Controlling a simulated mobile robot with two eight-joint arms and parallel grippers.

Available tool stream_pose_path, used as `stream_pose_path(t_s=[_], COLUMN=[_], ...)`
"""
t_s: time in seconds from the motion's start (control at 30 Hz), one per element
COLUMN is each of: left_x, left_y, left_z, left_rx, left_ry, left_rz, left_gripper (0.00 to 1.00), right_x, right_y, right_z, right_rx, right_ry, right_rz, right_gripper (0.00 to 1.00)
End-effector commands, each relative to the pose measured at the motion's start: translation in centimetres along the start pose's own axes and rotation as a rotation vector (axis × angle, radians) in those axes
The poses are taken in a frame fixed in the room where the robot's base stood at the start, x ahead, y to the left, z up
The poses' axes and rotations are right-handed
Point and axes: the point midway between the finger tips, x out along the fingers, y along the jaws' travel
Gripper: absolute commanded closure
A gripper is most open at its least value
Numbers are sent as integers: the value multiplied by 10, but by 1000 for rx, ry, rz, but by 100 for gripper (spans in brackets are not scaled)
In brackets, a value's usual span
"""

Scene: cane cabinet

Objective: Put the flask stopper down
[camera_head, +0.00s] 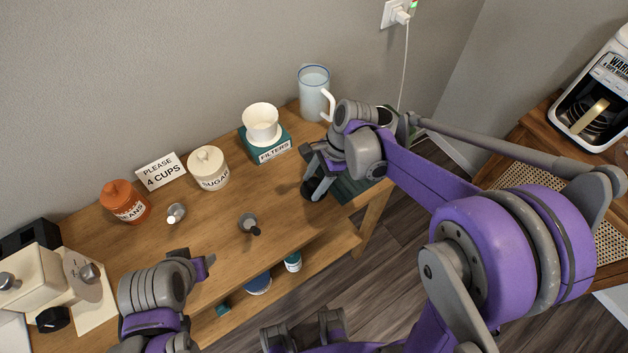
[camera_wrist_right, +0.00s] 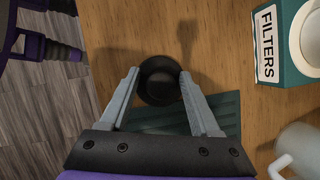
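The flask stopper (camera_head: 313,189), a round black piece, is between the fingertips of my right gripper (camera_head: 314,178) at the right end of the wooden table. In the right wrist view the stopper (camera_wrist_right: 160,80) shows between the two grey fingers, which touch its sides. Its shadow falls on the wood beside it; the gap below it is hard to judge. A dark green ribbed mat (camera_wrist_right: 182,118) lies partly under the fingers. My left gripper (camera_head: 203,267) is over the table's front left; its opening is not clear.
A green filter box (camera_head: 270,153) with a white dripper (camera_head: 262,122) and a glass pitcher (camera_head: 313,92) stand behind my right gripper. A sugar jar (camera_head: 208,168), an orange beans jar (camera_head: 124,201) and two small scoops (camera_head: 177,213) (camera_head: 248,221) are farther left. Bare wood lies between.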

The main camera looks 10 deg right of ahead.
Motion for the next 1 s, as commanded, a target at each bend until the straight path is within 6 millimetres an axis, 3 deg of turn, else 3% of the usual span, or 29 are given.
stream_pose_path(t_s=[0.3, 0.43, 0.8, 1.0], left_x=[-1, -4, -9, -11], left_y=[0, 0, 0, 0], left_z=[-1, -3, -8, -10], left_rx=[0, 0, 0, 0], left_ry=[1, 2, 6, 8], left_rz=[0, 0, 0, 0], left_gripper=[46, 46, 46, 46], right_x=[-1, -10, -86, -115], right_y=[0, 0, 0, 0], right_z=[0, 2, 1, 1], right_rx=[0, 1, 2, 1], right_ry=[0, 0, 0, 0], right_rz=[0, 0, -1, 0], right_gripper=[30, 30, 30, 30])
